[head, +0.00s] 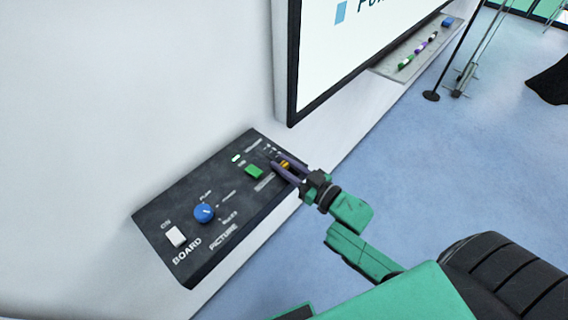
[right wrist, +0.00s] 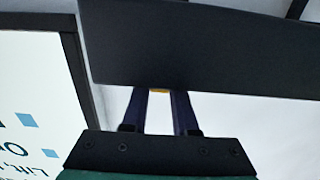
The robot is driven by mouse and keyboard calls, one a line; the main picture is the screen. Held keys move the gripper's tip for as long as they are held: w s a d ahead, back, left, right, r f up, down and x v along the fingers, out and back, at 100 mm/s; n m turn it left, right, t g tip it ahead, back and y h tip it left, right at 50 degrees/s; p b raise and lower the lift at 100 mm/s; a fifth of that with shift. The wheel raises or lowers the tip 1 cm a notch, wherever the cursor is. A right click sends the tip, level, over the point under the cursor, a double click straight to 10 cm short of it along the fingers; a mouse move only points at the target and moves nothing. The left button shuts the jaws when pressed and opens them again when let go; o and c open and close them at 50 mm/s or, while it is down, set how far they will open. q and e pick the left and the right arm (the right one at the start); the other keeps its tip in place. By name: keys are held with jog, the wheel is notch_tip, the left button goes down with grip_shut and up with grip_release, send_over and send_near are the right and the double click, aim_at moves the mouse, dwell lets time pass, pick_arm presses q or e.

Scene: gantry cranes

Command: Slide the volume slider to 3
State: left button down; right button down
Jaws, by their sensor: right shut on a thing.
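The volume slider's orange knob (head: 285,165) sits near the far right end of the dark control panel (head: 150,215) in the head view. My right gripper (head: 279,168) is shut on the knob, with its dark fingers on either side of it. In the right wrist view, the two fingers (right wrist: 160,100) reach up to the dark panel (right wrist: 200,45), and a sliver of the orange knob (right wrist: 159,91) shows between them. The slider's scale marks are partly hidden by the fingers and too small to read. My left gripper is not in view.
The panel also carries a white switch (head: 176,237), a blue dial (head: 204,212) and a green button (head: 254,171). A whiteboard or screen (head: 340,50) stands behind, with a pen tray (head: 420,50) to its right. Open blue floor (head: 410,140) lies to the right.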

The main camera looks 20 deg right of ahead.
aim_at(281, 163)
jog(key=shift+x, duration=1.7)
jog(key=c, duration=0.7)
grip_release()
jog(key=shift+s+b, duration=0.1)
jog(key=shift+b, duration=0.2)
jog(key=shift+s+d+f, duration=0.15)
jog(key=shift+s+d, duration=0.05)
jog(key=shift+s, duration=0.1)
jog(key=b+v, duration=0.2)
jog(key=v, duration=1.1)
jog(key=shift+s+d, duration=0.15)
jog(key=shift+s, duration=0.25)
